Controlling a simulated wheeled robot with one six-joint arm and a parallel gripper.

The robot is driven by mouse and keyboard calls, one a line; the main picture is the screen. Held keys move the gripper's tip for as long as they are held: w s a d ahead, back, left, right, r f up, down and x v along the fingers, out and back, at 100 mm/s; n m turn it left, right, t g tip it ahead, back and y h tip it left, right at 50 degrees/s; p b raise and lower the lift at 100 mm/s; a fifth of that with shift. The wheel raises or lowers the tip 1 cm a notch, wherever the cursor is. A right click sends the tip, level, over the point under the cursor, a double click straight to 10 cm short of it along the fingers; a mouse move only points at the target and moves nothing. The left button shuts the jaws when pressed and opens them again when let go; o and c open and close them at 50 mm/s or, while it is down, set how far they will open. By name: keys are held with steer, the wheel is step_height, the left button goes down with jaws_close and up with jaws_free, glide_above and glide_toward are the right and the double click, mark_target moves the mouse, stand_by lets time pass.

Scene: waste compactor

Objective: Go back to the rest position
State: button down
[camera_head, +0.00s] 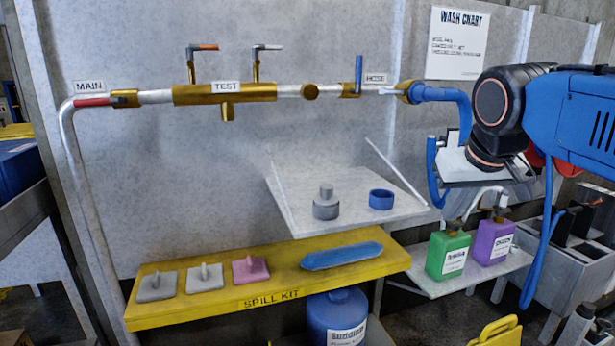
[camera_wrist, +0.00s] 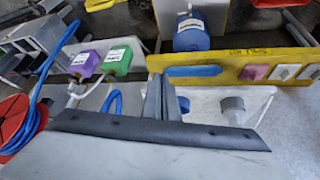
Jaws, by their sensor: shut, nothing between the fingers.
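My gripper is at the right of the head view, below the dark wrist joint, in front of the wall near the blue hose (camera_head: 445,96). In the wrist view my gripper (camera_wrist: 162,82) shows as two grey fingers close together, shut with nothing between them. The fingers rise from a dark bar over a pale surface. My gripper appears clear of the pipe run and the shelf items, though the exact gap to the hose cannot be told.
A brass-fitted pipe (camera_head: 225,94) runs along the wall. A grey shelf (camera_head: 345,212) holds a grey fitting (camera_head: 326,205) and a blue ring (camera_head: 381,199). Below are a yellow spill-kit shelf (camera_head: 205,306), green bottle (camera_head: 447,255), purple bottle (camera_head: 493,241) and blue drum (camera_head: 337,312). A red reel (camera_wrist: 22,122) is nearby.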

steer(key=c, duration=2.1)
jaws_free()
steer(key=shift+g+y, duration=0.3)
steer(key=shift+g, duration=0.4)
steer(key=s+f, duration=0.4)
steer(key=f, duration=0.3)
steer(key=s+d+f, duration=0.1)
steer(key=s+f, duration=0.4)
steer(key=f, duration=0.2)
steer(key=s+f, duration=0.5)
steer(key=f, duration=0.2)
steer(key=shift+s+d+f, duration=0.15)
steer(key=shift+s+f, duration=0.1)
steer(key=shift+f, duration=0.15)
steer(key=shift+o, duration=0.8)
steer(key=w+d+r+t, duration=0.1)
steer(key=w+r, duration=0.1)
steer(key=w, duration=0.4)
steer(key=w+d+r+m+t+h, duration=0.1)
steer(key=w+r+t, duration=0.1)
steer(key=w, duration=0.4)
steer(key=shift+d+r, duration=0.4)
steer(key=shift+r, duration=0.3)
steer(key=n+t+y, duration=0.4)
steer(key=n+y, duration=1)
steer(key=y, duration=1.1)
glide_toward(382, 91)
steer(key=x, duration=1)
steer(key=shift+w+d, duration=0.1)
steer(key=shift+w, duration=0.05)
